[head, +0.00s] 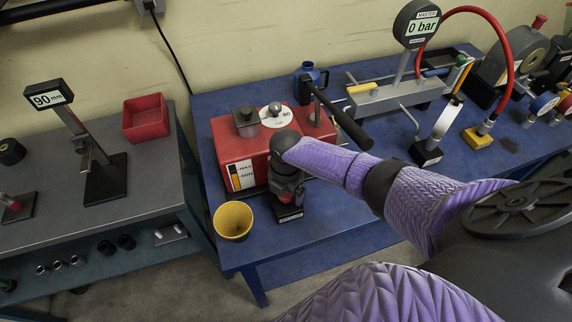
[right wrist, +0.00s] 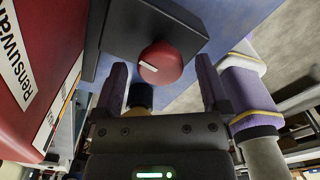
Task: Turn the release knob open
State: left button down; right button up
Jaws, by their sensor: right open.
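In the right wrist view a round red knob (right wrist: 160,63) with a white mark sits on a dark block (right wrist: 150,25). My right gripper (right wrist: 162,88) is open, one finger towards each side of the knob. My left gripper is not in view.
A black lever (head: 340,117) reaches over the unit close to my right arm. A yellow cup (head: 233,220) stands left of the gripper near the blue bench's (head: 335,222) front edge. A gauge (head: 417,25) reading 0 bar stands behind. Open bench lies right of the gripper.

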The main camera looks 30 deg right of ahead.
notch_tip(320, 180, up, 10)
jog(key=p, duration=0.2)
jog(key=shift+p, duration=0.35)
jog(key=shift+f, duration=0.1)
